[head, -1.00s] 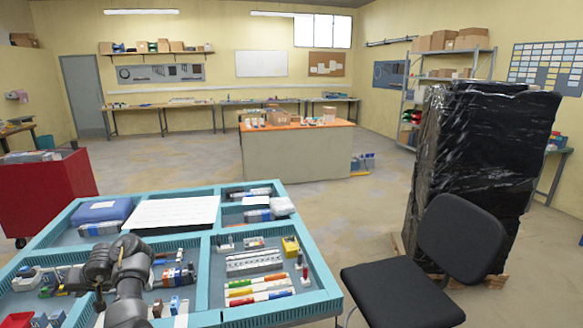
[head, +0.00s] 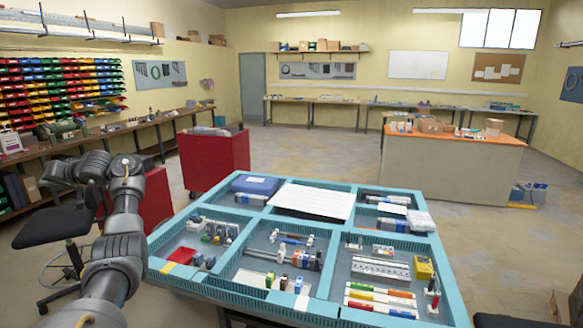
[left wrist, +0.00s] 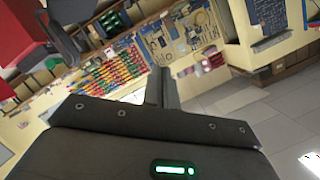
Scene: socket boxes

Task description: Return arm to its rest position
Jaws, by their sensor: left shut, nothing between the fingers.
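My left arm comes in from the bottom left of the head view and is bent, with its forearm raised beside the workbench tray, clear of it. Its far end points left, toward the wall shelving, and the fingers are hard to make out there. In the left wrist view my left gripper (left wrist: 158,85) is shut with its fingers together and nothing between them. It hangs in free air, with the room tilted behind it. My right arm and gripper are not in view.
A blue compartment tray (head: 337,305) with several small parts stands in front, right of my arm. A dark chair (head: 50,226) is at the left, close behind the arm. Red cabinets (head: 213,160) stand beyond. An orange-topped bench (head: 455,180) is farther back.

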